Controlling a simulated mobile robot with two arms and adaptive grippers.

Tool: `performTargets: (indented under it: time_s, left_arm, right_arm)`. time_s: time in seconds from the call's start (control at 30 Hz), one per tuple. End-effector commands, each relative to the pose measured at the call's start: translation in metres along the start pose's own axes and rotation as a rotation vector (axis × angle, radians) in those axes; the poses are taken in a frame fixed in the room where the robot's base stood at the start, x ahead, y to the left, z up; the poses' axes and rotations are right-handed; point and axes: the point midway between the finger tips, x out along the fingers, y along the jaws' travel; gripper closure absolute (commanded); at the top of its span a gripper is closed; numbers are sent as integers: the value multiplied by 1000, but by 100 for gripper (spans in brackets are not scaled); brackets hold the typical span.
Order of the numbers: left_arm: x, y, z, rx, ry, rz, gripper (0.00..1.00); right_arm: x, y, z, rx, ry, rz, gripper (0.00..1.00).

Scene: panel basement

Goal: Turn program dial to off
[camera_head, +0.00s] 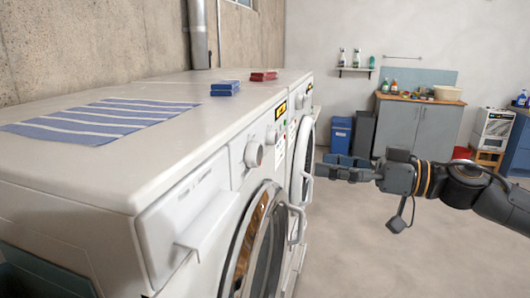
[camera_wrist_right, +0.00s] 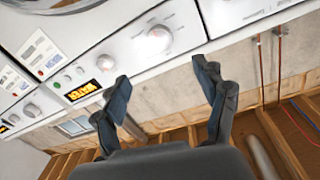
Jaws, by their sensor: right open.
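Two white washing machines stand side by side. The near one has a round dial (camera_head: 254,153) on its front panel, between the drawer and a lit yellow display (camera_head: 281,108). The right wrist view shows a dial (camera_wrist_right: 158,40) beyond my fingers, a lit display (camera_wrist_right: 85,90) beside it and a smaller dial (camera_wrist_right: 30,110) at the left. I cannot tell which dial the task means or read any dial setting. My right gripper (camera_head: 328,167) is open and empty, in front of the machines and to the right of the near dial, apart from it. My left gripper is out of view.
A striped cloth (camera_head: 100,119), a blue stack (camera_head: 225,88) and a red item (camera_head: 263,76) lie on the machine tops. The round door (camera_head: 262,245) and its handle stick out at the front. Floor to the right is clear, with grey cabinets (camera_head: 416,128) behind.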

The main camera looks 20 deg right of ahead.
Motion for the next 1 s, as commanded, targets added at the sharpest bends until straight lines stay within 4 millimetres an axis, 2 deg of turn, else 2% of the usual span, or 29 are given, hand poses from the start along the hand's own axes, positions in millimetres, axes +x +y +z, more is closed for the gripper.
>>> performTargets:
  time_s: [0.23, 0.4, 0.6, 0.8, 1.0]
  left_arm:
    - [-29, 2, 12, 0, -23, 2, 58]
    - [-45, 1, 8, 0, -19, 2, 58]
    - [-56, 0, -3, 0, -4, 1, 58]
    - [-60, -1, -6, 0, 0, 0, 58]
    - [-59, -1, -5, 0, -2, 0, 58]
  right_arm:
    - [44, -2, -8, -1, 6, -5, 28]
    - [80, -3, -8, -2, 5, -6, 28]
    - [114, 0, -5, -1, 5, -1, 28]
    - [130, 0, -3, -2, 4, 1, 28]
    - [132, 1, -2, -2, 4, 2, 28]
